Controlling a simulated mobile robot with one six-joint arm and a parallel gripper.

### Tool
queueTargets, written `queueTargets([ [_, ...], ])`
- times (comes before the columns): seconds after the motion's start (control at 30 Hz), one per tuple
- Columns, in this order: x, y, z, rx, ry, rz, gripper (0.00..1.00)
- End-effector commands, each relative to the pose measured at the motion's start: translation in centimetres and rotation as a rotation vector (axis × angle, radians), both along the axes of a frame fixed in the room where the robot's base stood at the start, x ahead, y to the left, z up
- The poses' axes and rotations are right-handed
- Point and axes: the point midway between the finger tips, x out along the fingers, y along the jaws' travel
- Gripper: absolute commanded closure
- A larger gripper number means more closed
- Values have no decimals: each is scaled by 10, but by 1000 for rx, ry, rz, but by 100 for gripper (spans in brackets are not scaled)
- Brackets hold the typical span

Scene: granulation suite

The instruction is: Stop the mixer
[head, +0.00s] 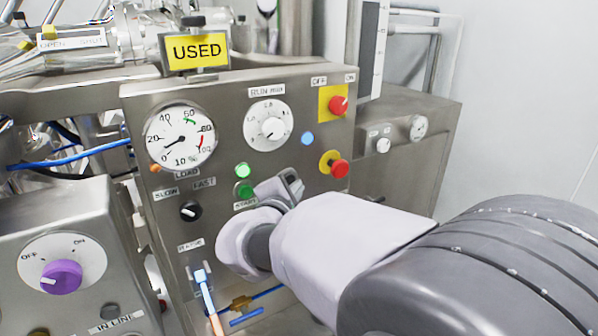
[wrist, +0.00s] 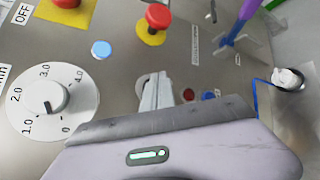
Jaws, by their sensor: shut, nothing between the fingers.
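The steel mixer control panel (head: 225,130) carries a lit green lamp (head: 243,170) and a green START button (head: 243,190). My gripper (head: 293,183) is shut and empty, just right of START and in front of the panel; contact cannot be told. It hides the panel behind it. A red mushroom button (head: 340,169) on a yellow ring is up and right of my gripper; it also shows in the wrist view (wrist: 158,16). A red OFF/ON knob (head: 338,105) sits on a yellow plate. In the wrist view, a small red round part (wrist: 188,94) shows beside my fingertips (wrist: 156,90).
The panel also has a load gauge (head: 180,138), a run-minutes dial (head: 268,125), a blue lamp (head: 307,139) and a SLOW/FAST selector (head: 190,211). A USED sign (head: 198,50) stands above. A box with a purple knob (head: 61,276) is front left.

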Motion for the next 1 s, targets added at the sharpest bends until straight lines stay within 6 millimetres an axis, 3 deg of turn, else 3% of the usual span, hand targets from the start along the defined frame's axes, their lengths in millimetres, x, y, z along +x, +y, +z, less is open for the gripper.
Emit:
queueTargets([
  [1.0,8,6,0,0,0,0,100],
])
